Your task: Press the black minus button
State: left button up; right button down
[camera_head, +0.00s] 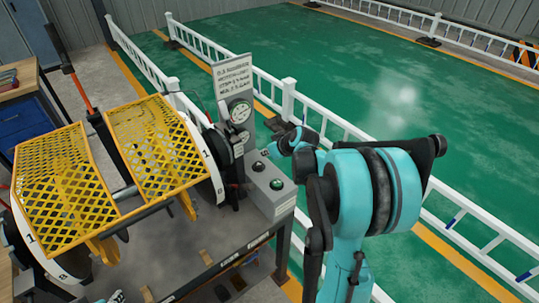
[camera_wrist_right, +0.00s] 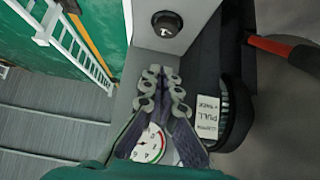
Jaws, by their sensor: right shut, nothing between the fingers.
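A grey control box (camera_head: 270,200) stands at the right end of the bench. It carries a green button (camera_head: 277,184) and another small round button (camera_head: 258,166) behind it. My right gripper (camera_head: 268,152) is beside the back of the box, near its top. In the right wrist view, the same gripper (camera_wrist_right: 165,76) is shut and empty. Ahead of its fingertips is a round black button (camera_wrist_right: 167,25) with a white mark, on a grey panel; a gap shows between them. I cannot tell if the mark is a minus.
Yellow mesh guards (camera_head: 62,180) cover the machine at left. A white railing (camera_head: 288,98) runs behind. A red-ended lever (camera_wrist_right: 285,47) and a label (camera_wrist_right: 207,120) are right of the fingers.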

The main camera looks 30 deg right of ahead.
aim_at(257, 162)
jog(key=w+f, duration=0.1)
jog(key=f, duration=0.1)
jog(key=w+f+b, duration=0.2)
jog(key=f, duration=0.1)
jog(key=shift+w+a+f, duration=0.15)
jog(key=shift+f, duration=0.2)
jog(key=shift+f+b, duration=0.3)
jog(key=shift+f, duration=0.5)
